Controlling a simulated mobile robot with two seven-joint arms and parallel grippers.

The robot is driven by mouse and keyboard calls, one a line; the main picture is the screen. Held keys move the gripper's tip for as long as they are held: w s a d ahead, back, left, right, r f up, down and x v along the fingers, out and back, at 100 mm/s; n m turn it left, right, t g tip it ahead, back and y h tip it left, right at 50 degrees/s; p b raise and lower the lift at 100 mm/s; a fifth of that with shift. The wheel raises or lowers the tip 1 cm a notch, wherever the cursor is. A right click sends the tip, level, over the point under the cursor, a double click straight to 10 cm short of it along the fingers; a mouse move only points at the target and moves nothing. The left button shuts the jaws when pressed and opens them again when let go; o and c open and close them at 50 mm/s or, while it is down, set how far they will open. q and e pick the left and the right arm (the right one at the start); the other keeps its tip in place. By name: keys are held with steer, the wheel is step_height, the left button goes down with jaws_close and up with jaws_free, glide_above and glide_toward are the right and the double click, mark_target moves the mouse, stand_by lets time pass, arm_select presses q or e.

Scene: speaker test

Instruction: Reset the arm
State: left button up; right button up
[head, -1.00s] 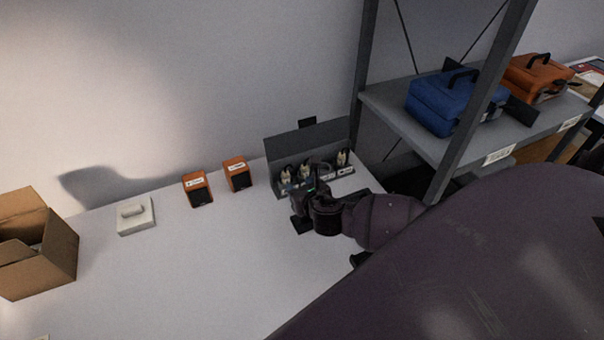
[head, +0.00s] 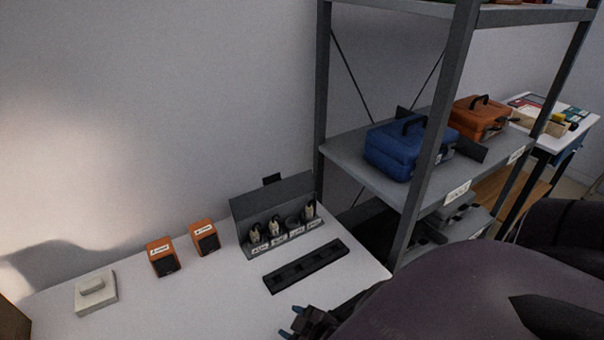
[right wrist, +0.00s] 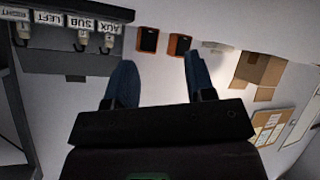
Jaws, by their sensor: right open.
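My right gripper (head: 291,322) is at the bottom of the head view, low over the front of the white table (head: 215,300). Its blue fingers stand apart with nothing between them in the right wrist view (right wrist: 158,58). It is clear of the grey connector panel (head: 275,205), which has labelled sockets. White plugs sit at the AUX, SUB and RIGHT labels; the LEFT position appears to have none. The panel also shows upside down in the right wrist view (right wrist: 70,60). My left gripper is in neither current view.
A black slotted strip (head: 307,265) lies before the panel. Two orange speakers (head: 162,257) (head: 205,237) and a white block (head: 96,291) stand to the left. A metal shelf (head: 345,165) with blue (head: 400,150) and orange (head: 480,117) cases is at right. A cardboard box (right wrist: 258,70) is beyond.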

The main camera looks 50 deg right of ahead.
steer(key=s+m, duration=0.1)
steer(key=m, duration=0.1)
steer(key=s+m, duration=0.1)
steer(key=shift+d+r+m, duration=0.1)
steer(key=shift+d+m, duration=0.2)
steer(key=shift+m, duration=0.1)
stand_by(1.0)
